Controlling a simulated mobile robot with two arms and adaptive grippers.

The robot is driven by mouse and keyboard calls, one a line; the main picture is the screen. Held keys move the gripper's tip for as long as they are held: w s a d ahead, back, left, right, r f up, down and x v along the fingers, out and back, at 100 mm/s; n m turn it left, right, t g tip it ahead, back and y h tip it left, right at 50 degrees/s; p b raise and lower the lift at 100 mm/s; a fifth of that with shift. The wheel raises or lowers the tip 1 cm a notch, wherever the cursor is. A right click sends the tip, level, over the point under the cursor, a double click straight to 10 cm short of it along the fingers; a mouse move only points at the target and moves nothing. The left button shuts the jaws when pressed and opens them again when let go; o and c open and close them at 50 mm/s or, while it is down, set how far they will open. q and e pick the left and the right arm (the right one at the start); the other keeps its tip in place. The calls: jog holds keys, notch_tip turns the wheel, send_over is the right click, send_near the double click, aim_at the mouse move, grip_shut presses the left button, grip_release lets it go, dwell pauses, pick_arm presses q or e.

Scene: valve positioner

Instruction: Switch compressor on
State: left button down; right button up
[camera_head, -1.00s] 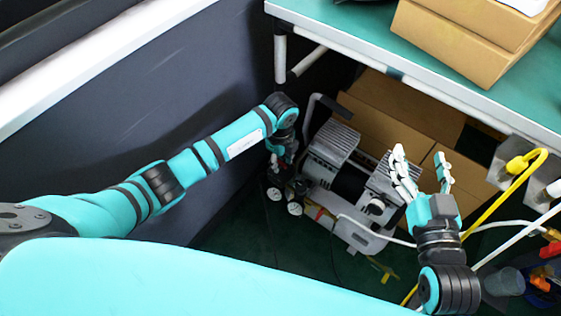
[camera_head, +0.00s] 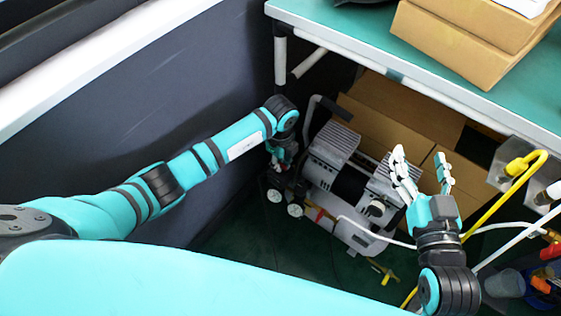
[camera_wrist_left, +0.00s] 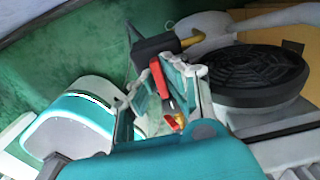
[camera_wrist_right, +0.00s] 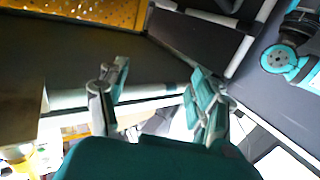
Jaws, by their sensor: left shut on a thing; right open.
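The grey compressor (camera_head: 333,147) stands on the floor under the table, with a dark handle at its back and small white wheels at its left. My left gripper (camera_head: 279,160) is at the compressor's left end, mostly hidden by its own wrist in the head view. In the left wrist view, my left gripper (camera_wrist_left: 178,78) has its fingers around a small red part (camera_wrist_left: 160,80) beside a black box (camera_wrist_left: 155,46) with a brass fitting. How firmly they touch is hard to see. My right gripper (camera_head: 423,163) is open and empty, above the compressor's right end.
The green-topped table (camera_head: 350,30) overhangs the compressor, with cardboard boxes (camera_head: 450,48) on top. More boxes (camera_head: 385,115) stand behind the compressor. A dark wall (camera_head: 130,120) is at the left. A yellow hose (camera_head: 500,200) and a white hose run at the right.

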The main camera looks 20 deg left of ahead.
pick_arm(q)
jog(key=m+p, duration=0.2)
jog(key=m, duration=0.4)
jog(key=shift+w+r+m, duration=0.1)
jog(key=shift+m, duration=2.9)
jog(key=m, duration=0.3)
jog(key=shift+m, duration=1.4)
pick_arm(e)
jog(key=s+d+f+g+h, duration=0.1)
jog(key=s+d+f+g, duration=0.1)
jog(key=f+g, duration=0.3)
jog(key=shift+s+f+h, duration=0.4)
jog(key=shift+s+f, duration=0.4)
jog(key=shift+f, duration=0.8)
pick_arm(q)
jog(key=c, duration=1.4)
grip_release()
pick_arm(e)
jog(key=shift+w+d, duration=0.1)
